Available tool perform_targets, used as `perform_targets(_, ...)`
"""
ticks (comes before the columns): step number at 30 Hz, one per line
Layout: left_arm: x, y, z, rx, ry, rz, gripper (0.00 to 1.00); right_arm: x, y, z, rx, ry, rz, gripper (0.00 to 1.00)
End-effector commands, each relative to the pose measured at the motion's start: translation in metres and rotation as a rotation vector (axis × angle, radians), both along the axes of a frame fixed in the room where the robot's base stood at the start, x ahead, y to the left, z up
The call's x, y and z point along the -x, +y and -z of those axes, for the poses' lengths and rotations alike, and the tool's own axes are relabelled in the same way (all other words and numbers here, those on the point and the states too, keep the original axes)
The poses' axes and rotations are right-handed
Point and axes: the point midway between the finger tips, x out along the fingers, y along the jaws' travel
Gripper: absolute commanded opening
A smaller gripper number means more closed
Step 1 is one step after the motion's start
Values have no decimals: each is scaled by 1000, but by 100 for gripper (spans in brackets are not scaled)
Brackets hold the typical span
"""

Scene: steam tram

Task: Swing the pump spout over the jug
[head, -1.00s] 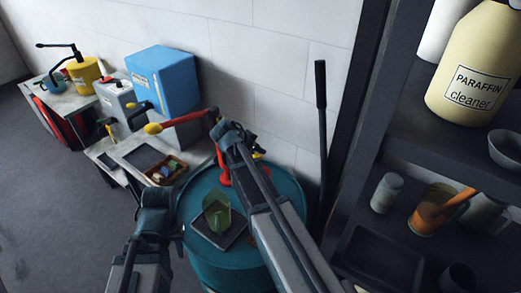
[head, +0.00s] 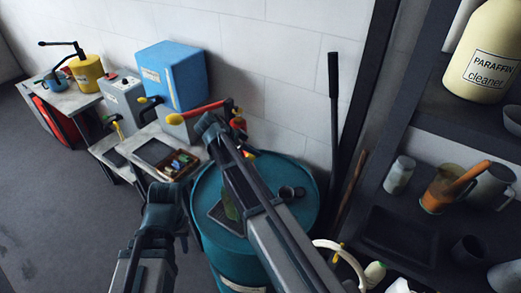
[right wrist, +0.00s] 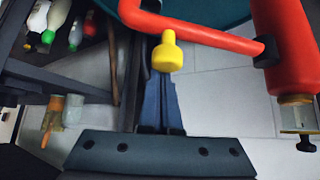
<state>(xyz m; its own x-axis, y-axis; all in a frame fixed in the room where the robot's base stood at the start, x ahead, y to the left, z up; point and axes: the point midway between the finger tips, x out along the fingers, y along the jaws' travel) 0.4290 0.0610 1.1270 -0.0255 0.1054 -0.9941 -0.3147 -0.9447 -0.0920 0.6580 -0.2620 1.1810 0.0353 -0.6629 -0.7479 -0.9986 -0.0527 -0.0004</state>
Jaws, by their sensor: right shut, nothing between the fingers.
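The red pump spout (right wrist: 215,32) runs from the red pump body (right wrist: 285,50) and carries a yellow knob (right wrist: 168,52) in the right wrist view. My right gripper (right wrist: 160,82) is shut and empty, with its fingertips close to the knob; I cannot tell whether they touch. In the head view my right arm hides most of the pump and spout. The see-through green jug (head: 230,206) stands on a dark tray on the teal drum (head: 308,225), partly behind that arm. My left arm shows at lower left, but its gripper cannot be made out.
A red bar with a yellow end (head: 200,109) sticks out left above the drum. A black cup (head: 290,192) stands on the drum. Low benches with a blue box (head: 172,75) and a yellow can (head: 87,73) stand left. A dark shelf (head: 430,125) closes off the right.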

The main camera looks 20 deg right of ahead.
Motion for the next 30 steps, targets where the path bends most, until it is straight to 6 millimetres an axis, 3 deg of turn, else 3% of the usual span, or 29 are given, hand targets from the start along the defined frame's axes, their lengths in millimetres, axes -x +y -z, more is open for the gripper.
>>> perform_targets(13, 0, 0, 0, 0, 0, 0, 34, -11, 50, 0, -1, 1, -2, 0)
perform_targets(30, 0, 0, 0, 0, 0, 0, 34, -19, 69, 1, -5, 0, -4, 0)
